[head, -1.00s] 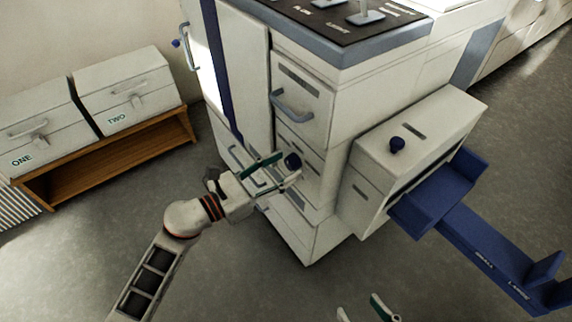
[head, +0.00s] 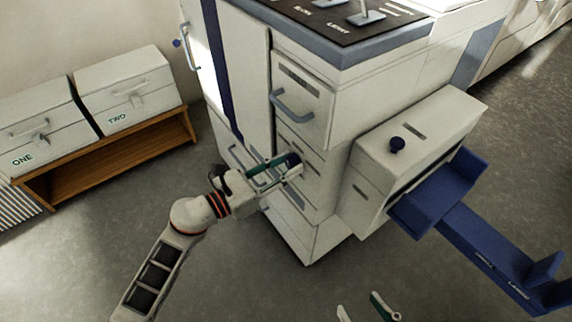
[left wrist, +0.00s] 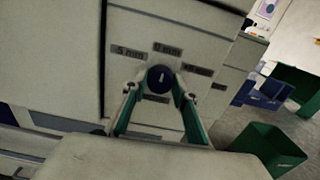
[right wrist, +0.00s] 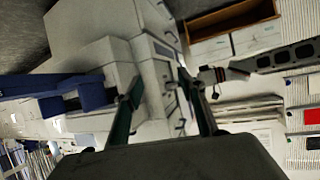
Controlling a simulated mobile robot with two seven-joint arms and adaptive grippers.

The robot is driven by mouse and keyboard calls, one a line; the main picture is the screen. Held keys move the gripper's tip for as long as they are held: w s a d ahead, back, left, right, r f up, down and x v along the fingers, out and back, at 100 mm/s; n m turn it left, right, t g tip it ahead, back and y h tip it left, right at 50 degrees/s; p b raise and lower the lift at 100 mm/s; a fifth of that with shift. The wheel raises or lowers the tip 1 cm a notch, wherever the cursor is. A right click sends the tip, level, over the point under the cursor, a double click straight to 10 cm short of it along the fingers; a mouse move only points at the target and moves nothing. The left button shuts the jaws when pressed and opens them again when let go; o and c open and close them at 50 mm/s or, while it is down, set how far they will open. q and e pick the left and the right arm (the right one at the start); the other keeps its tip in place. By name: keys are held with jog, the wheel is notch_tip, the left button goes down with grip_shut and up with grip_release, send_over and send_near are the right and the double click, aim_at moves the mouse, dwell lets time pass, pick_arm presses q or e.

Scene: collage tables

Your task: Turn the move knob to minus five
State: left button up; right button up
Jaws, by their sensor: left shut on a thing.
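The move knob (left wrist: 160,79) is a round dark blue knob with a white mark, on the light cabinet front. In the left wrist view its mark points about straight up, toward the "0 mm" label (left wrist: 167,48). The "-5 mm" label (left wrist: 128,52) is up and left of the knob, and another label is at its right. My left gripper (left wrist: 157,88) has its green fingers shut on the knob, one on each side. The knob also shows partly behind the fingers in the head view (head: 293,159). My right gripper (right wrist: 160,88) is open and empty, away from the cabinet.
The cabinet has a drawer handle (head: 292,106) above the knob. To its right, a side box (head: 420,142) carries another blue knob (head: 397,144) and a blue tray (head: 470,228). A wooden bench (head: 110,160) holds boxes ONE and TWO.

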pick_arm(q)
jog(key=shift+r+n+p, duration=0.2)
jog(key=shift+n+p, duration=0.25)
jog(key=shift+n, duration=0.45)
jog(key=shift+w+n+p, duration=0.1)
jog(key=shift+n+p, duration=0.3)
jog(key=shift+n, duration=0.4)
jog(key=n+p, duration=0.1)
jog(key=n, duration=0.1)
jog(key=shift+n, duration=0.4)
jog(key=n+p, duration=0.1)
jog(key=n, duration=0.2)
jog(key=shift+f+n+p, duration=0.1)
jog(key=shift+n+p, duration=0.2)
jog(key=shift+n, duration=0.8)
pick_arm(e)
jog(key=shift+n+g+h, duration=0.5)
jog(key=shift+n+g, duration=0.1)
jog(key=shift+n, duration=0.1)
jog(key=s+d+f, duration=0.1)
jog(key=d, duration=0.1)
jog(key=s+d+f, duration=0.1)
jog(key=f, duration=0.1)
jog(key=shift+s+d, duration=0.1)
jog(key=shift+d, duration=0.3)
jog(key=shift+f, duration=0.1)
pick_arm(q)
jog(key=shift+f, duration=0.1)
